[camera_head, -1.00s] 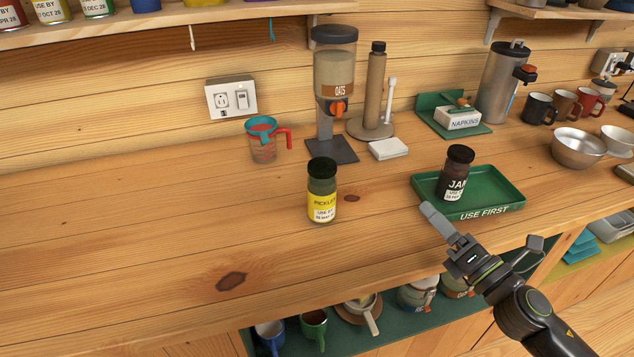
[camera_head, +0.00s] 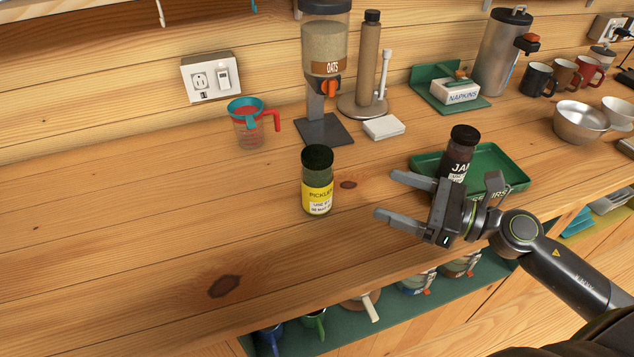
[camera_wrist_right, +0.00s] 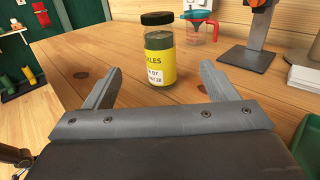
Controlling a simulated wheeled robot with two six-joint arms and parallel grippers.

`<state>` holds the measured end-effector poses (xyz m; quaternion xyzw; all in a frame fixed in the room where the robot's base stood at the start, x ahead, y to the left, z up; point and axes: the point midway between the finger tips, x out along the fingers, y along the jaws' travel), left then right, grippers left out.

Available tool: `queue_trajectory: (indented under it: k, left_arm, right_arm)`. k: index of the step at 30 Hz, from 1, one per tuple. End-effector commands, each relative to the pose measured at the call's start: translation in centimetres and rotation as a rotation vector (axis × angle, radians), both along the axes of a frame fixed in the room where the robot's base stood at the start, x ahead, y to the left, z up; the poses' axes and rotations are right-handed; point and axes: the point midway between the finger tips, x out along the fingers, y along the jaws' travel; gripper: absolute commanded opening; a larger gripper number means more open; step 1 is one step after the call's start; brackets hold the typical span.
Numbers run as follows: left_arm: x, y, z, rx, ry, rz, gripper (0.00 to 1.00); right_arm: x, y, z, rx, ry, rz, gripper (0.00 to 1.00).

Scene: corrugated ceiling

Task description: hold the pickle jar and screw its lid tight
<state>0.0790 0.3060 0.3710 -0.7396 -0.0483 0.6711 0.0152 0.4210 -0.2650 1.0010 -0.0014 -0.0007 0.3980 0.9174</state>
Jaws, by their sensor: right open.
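The pickle jar (camera_head: 317,184) stands upright on the wooden counter, with a yellow label and a dark lid (camera_head: 317,157) sitting on top. I cannot tell how tight the lid is. My right gripper (camera_head: 383,197) is open and empty, to the right of the jar and apart from it, with its fingers pointing at it. In the right wrist view the jar (camera_wrist_right: 160,58) stands upright ahead, beyond the two spread fingertips (camera_wrist_right: 160,72). My left gripper is not in view.
A green tray (camera_head: 503,163) with a jam jar (camera_head: 457,155) stands behind my right gripper. A measuring cup (camera_head: 248,124) and an oats dispenser (camera_head: 325,75) stand behind the pickle jar. The counter left of the jar is clear. An open shelf with mugs lies below the front edge.

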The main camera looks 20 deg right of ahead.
Motion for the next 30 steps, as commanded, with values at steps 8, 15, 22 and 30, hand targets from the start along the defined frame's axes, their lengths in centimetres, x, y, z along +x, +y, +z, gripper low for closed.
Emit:
queue_trajectory:
  k: [8,15,22,30]
  left_arm:
    - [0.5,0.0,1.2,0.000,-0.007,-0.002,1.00]
    - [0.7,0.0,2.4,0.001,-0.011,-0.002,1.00]
    - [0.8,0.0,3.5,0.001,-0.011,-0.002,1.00]
    - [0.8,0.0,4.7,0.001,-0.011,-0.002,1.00]
  right_arm:
    - [1.3,1.4,0.4,0.006,-0.003,0.000,0.79]
    - [2.9,3.0,0.4,0.008,-0.002,-0.001,0.79]
    - [4.6,4.9,0.4,0.007,0.000,-0.001,0.79]
    - [6.9,7.4,0.4,0.008,0.001,-0.001,0.79]
